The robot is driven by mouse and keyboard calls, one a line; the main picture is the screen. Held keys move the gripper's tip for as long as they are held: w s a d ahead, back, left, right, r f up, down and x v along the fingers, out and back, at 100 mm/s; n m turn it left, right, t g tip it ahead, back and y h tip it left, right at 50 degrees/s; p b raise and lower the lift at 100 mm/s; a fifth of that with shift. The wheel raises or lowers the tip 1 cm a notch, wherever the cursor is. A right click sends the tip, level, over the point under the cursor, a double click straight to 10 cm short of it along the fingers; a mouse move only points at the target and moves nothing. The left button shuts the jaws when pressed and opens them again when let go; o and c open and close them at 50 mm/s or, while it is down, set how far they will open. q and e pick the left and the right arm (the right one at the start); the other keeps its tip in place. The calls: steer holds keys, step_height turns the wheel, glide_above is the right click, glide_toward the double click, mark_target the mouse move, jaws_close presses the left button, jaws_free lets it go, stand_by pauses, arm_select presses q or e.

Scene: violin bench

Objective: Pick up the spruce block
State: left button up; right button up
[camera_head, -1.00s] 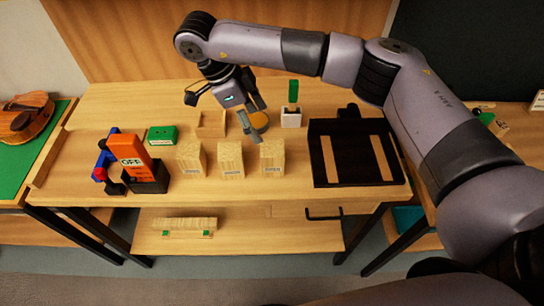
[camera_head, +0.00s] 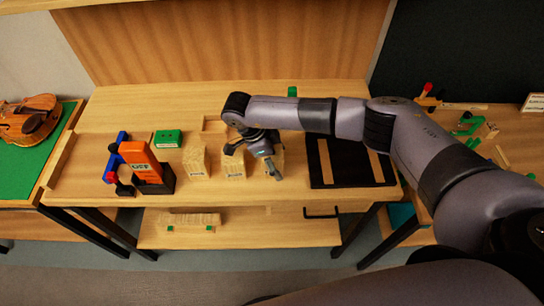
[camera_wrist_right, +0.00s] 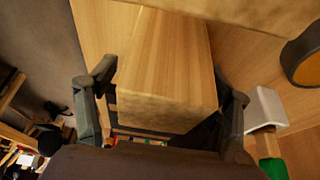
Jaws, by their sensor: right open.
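Several pale wooden blocks stand in a row on the bench: a left one (camera_head: 195,161), a middle one (camera_head: 233,166) and a right one mostly hidden behind my right gripper. Their small labels are too small to read, so I cannot tell which is spruce. My right gripper (camera_head: 256,160) is low over the middle and right blocks. In the right wrist view, the open fingers (camera_wrist_right: 165,95) are on either side of one block (camera_wrist_right: 168,65), with a gap at least on the left. My left gripper is not in view.
An orange and black tool marked OFF (camera_head: 140,163) and a green box (camera_head: 167,138) are left of the blocks. A black tray (camera_head: 321,176) is on the right.

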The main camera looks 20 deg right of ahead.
steer(key=shift+f, duration=0.25)
steer(key=shift+c, duration=0.5)
steer(key=c, duration=1.2)
